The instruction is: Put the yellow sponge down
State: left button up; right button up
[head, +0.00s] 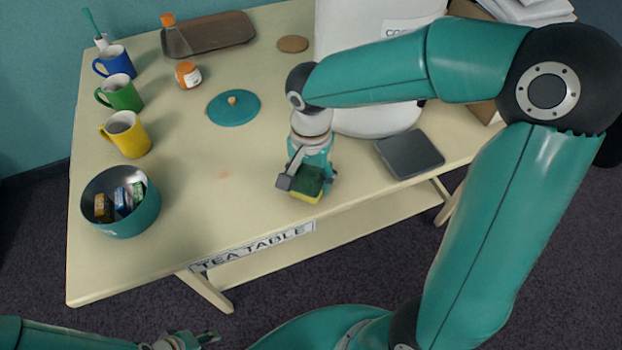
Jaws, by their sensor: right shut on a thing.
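The yellow sponge (304,196) has a dark green top layer and shows near the front of the tea table (215,185). My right gripper (305,182) points down and is shut on the sponge, with its fingers at the sponge's sides. The fingers hide part of the sponge. I cannot tell whether its underside touches the table top. My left gripper (200,337) is low at the bottom edge of the view, in front of the table and away from the sponge; its jaws are too cut off to read.
A grey square plate (409,153) lies right of the sponge. A white container (365,118) stands behind my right arm. A teal lid (233,108) lies to the upper left. A teal bowl (140,217) with small packets and three mugs line the left side. Bare table surrounds the sponge's left.

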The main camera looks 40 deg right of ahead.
aim_at(311, 176)
jog(key=shift+f, duration=0.75)
jog(key=shift+f, duration=0.2)
jog(key=o, duration=1.2)
jog(key=shift+r, duration=0.1)
notch_tip(311, 176, up, 12)
jog(key=shift+r, duration=0.15)
